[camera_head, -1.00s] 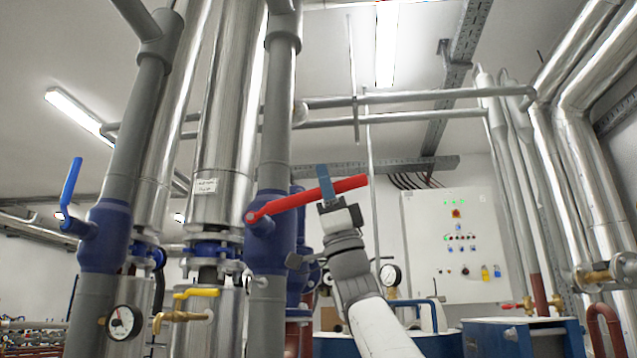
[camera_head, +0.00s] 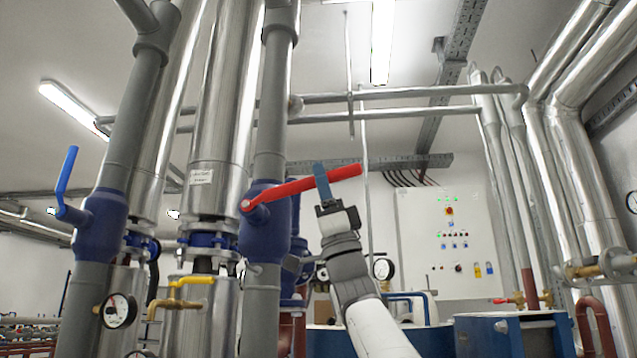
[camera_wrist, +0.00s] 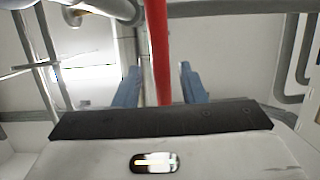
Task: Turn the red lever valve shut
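The red lever (camera_head: 285,190) is mounted on a blue valve body (camera_head: 262,232) on a grey vertical pipe. It extends right from its pivot and slopes slightly upward, across the pipe's line. My gripper (camera_head: 322,182) is at the lever's right part, with its blue fingers rising around it from below. In the wrist view the red lever (camera_wrist: 158,50) runs between the two blue fingers of my gripper (camera_wrist: 160,88). A gap shows on each side of the lever, so the fingers are open around it. The lever's near end is hidden behind the gripper's dark edge.
A second blue valve (camera_head: 100,225) with a blue lever (camera_head: 67,172) is at the left. A yellow-handled tap (camera_head: 190,281) and a gauge (camera_head: 118,311) are lower left. A control panel (camera_head: 415,235) is on the back wall. A blue tank (camera_head: 510,335) stands lower right.

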